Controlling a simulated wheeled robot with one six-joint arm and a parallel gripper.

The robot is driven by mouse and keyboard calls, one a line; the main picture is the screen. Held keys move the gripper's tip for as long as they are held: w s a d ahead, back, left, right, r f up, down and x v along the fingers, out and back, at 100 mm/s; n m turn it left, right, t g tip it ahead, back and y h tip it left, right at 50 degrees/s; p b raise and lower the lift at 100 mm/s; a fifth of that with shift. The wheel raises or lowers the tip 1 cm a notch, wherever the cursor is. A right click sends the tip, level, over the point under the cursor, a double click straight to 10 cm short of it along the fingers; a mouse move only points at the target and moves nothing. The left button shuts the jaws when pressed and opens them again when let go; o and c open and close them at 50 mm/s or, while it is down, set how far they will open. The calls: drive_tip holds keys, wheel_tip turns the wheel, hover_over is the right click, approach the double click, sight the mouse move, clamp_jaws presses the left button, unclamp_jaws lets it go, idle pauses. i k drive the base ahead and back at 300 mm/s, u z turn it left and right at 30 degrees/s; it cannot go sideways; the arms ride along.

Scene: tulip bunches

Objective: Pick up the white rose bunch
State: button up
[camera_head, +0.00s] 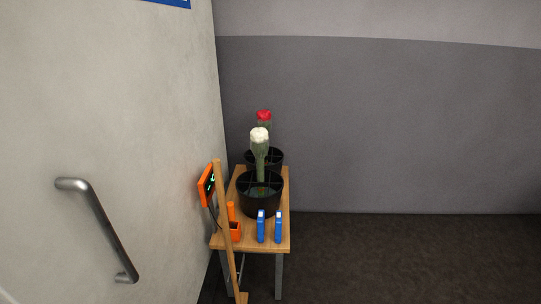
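The white rose bunch (260,137) has a pale cream head and a green wrapped stem. It stands upright in the front black round bucket (261,205) on a small wooden table (258,240). A red bunch (264,115) stands behind it in a second black bucket (277,157), partly hidden by the white bunch. The bucket bottoms are partly hidden. My gripper is not in view.
Two blue-and-white boxes (270,227) stand at the table's front. An orange container (235,231) and an orange-framed screen (207,184) by a wooden post (223,215) are at its left. A door with a metal handle (100,228) fills the left. Dark floor (410,258) is clear at right.

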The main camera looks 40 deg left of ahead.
sight(259, 138)
drive_tip(key=u, duration=0.5)
drive_tip(key=i, duration=1.7)
drive_tip(key=u, duration=2.05)
drive_tip(key=i, duration=0.8)
drive_tip(key=u, duration=0.75)
